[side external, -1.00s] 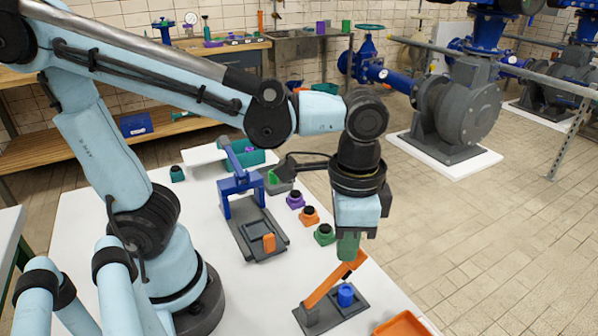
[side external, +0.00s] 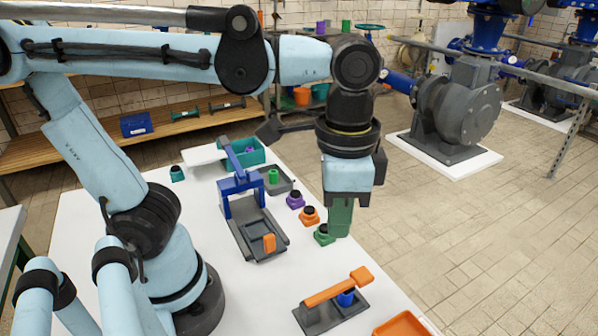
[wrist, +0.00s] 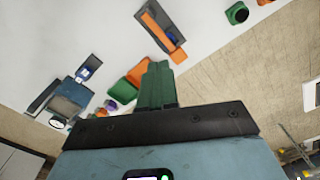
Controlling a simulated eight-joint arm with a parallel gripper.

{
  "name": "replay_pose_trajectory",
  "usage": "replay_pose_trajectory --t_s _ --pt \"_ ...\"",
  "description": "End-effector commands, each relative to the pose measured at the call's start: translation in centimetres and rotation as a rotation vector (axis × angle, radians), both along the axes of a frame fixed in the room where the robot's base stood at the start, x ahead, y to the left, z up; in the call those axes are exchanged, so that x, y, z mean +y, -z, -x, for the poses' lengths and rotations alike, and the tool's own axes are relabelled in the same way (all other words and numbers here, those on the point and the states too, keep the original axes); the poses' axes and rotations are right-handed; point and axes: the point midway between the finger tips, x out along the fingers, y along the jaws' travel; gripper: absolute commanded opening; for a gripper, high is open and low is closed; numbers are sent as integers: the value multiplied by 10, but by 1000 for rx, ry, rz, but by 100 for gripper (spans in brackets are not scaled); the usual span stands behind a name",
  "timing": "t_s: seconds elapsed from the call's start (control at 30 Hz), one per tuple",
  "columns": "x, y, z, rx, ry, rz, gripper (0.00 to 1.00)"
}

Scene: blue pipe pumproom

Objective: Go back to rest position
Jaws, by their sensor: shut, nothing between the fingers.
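My gripper (side external: 340,217) hangs pointing down above the right edge of the white table in the side view. Its green fingers are shut with nothing between them, and they also show in the wrist view (wrist: 157,88). Below it stands the grey fixture (side external: 318,318) with an orange lever arm (side external: 335,288) and a blue cylinder (side external: 346,299). The lever lies over the blue cylinder, and my fingers are apart from it. The same orange lever shows in the wrist view (wrist: 157,32).
A blue clamp frame on a grey base (side external: 256,232) stands mid-table. Purple (side external: 295,200), orange (side external: 309,215) and green (side external: 323,236) knob blocks stand in a row. A teal bin (side external: 247,156) and a grey tray (side external: 284,184) are at the back. An orange tray (side external: 402,326) is at the front right.

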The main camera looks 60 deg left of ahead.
Motion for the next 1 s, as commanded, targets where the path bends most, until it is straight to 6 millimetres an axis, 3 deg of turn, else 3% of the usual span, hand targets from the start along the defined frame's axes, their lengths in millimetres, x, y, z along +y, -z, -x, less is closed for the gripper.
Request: replay_pose_trajectory --t_s 0.37,0.47,0.8,1.0 --pt "1 -2 0 -3 -4 2 0" --pt "10 4 -6 -44 -47 23 0" --pt "95 45 -53 -455 -405 148 0" --pt "124 52 -61 -596 -503 161 0"
